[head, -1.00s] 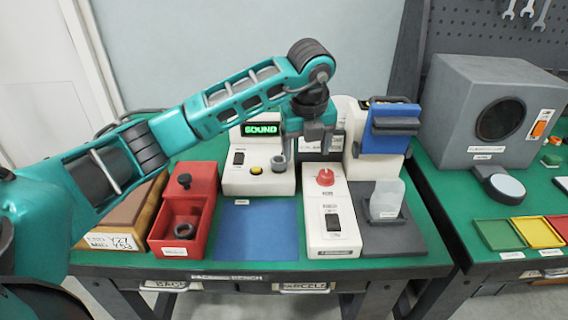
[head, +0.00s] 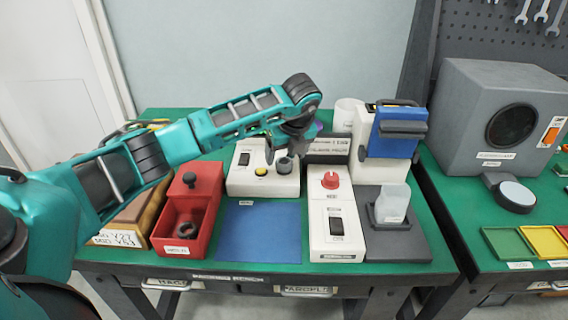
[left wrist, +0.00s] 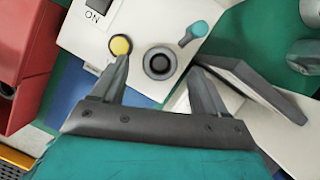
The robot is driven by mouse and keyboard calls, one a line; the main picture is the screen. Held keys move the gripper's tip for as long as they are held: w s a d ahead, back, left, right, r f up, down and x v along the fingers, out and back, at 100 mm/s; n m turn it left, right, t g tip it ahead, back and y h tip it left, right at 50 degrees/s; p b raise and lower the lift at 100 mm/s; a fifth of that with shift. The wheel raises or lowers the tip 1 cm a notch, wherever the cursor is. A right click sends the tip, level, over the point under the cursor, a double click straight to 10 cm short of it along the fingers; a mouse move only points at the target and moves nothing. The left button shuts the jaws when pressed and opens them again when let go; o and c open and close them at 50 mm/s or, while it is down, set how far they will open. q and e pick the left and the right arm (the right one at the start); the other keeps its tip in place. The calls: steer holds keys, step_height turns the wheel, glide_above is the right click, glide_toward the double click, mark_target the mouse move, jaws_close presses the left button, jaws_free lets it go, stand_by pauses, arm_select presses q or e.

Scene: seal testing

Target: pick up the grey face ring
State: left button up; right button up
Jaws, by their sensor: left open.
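A grey ring (head: 285,165) with a dark centre sits on top of the white tester (head: 248,182), to the right of a yellow button. In the left wrist view the grey ring (left wrist: 160,63) lies between my fingertips, below them. My left gripper (head: 285,152) is open and points down over the ring; its open fingers (left wrist: 158,72) also show in the left wrist view, with nothing held between them. Whether a finger touches the ring cannot be told. A second, dark ring (head: 187,230) lies in the red box. My right gripper is not in view.
The red box (head: 172,248) and blue mat (head: 258,232) lie at the front left. A white switch box (head: 333,232) with a red knob stands to the right, beside a dark stand (head: 405,244). A small teal-tipped peg (left wrist: 195,32) is close to the right finger.

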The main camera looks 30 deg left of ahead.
arm_select(q)
steer(key=shift+x, duration=1.2)
steer(key=c, duration=1.2)
steer(key=shift+r, duration=0.1)
steer(key=shift+c, duration=0.2)
step_height(320, 180, up, 24)
steer(key=p, duration=0.4)
